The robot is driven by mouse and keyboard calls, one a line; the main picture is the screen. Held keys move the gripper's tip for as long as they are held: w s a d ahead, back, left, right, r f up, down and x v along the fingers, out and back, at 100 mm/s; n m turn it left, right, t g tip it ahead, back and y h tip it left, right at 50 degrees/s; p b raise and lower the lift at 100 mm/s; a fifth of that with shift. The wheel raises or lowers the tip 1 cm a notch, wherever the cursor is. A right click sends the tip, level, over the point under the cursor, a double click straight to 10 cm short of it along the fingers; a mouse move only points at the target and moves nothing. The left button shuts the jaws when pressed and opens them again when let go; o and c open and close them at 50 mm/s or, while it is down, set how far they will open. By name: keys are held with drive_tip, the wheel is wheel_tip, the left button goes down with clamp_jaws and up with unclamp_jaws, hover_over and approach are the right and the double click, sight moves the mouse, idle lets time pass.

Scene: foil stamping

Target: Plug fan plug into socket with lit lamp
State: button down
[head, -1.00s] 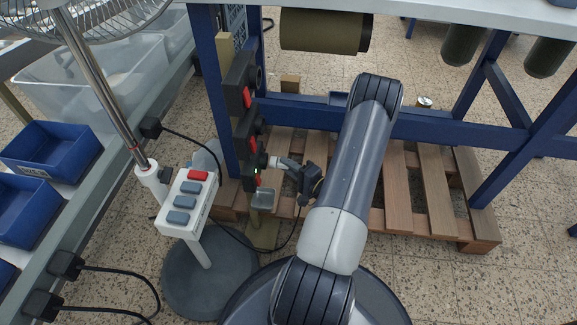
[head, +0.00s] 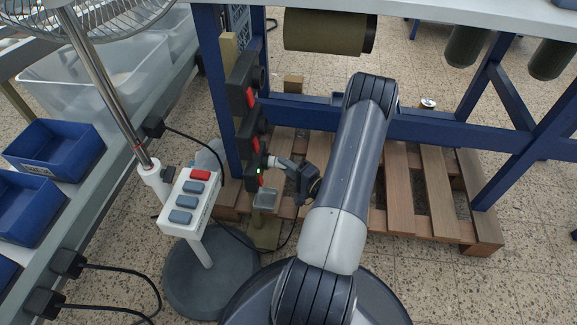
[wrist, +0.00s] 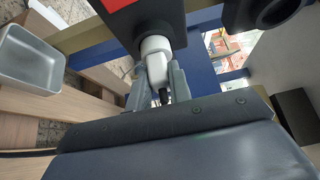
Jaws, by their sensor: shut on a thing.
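My gripper (wrist: 156,85) is shut on the white fan plug (wrist: 155,50), whose dark cord end shows between the fingers. In the wrist view the plug's front meets the black socket box (wrist: 135,12); its pins are hidden, so I cannot tell how deep it sits. That lowest socket (head: 253,157) shows a small green light. The middle socket (head: 248,127) and top socket (head: 242,80) have red switches and show no lit lamp. The fan (head: 105,20) stands at left.
The fan's button box (head: 187,202) and round base (head: 210,280) stand left of the sockets. A black cord runs along the floor to my gripper. A small metal tray (head: 265,197) is just below the lowest socket. A wooden pallet (head: 430,195) lies under the table.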

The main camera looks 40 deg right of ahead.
drive_tip(key=shift+w+a, duration=0.45)
drive_tip(key=shift+w, duration=0.05)
drive_tip(key=c, duration=1.2)
unclamp_jaws()
drive_tip(key=s+d+p, duration=0.1)
drive_tip(key=s+p, duration=0.1)
drive_tip(key=s, duration=0.8)
drive_tip(key=shift+s+d, duration=0.3)
drive_tip(key=shift+d, duration=0.05)
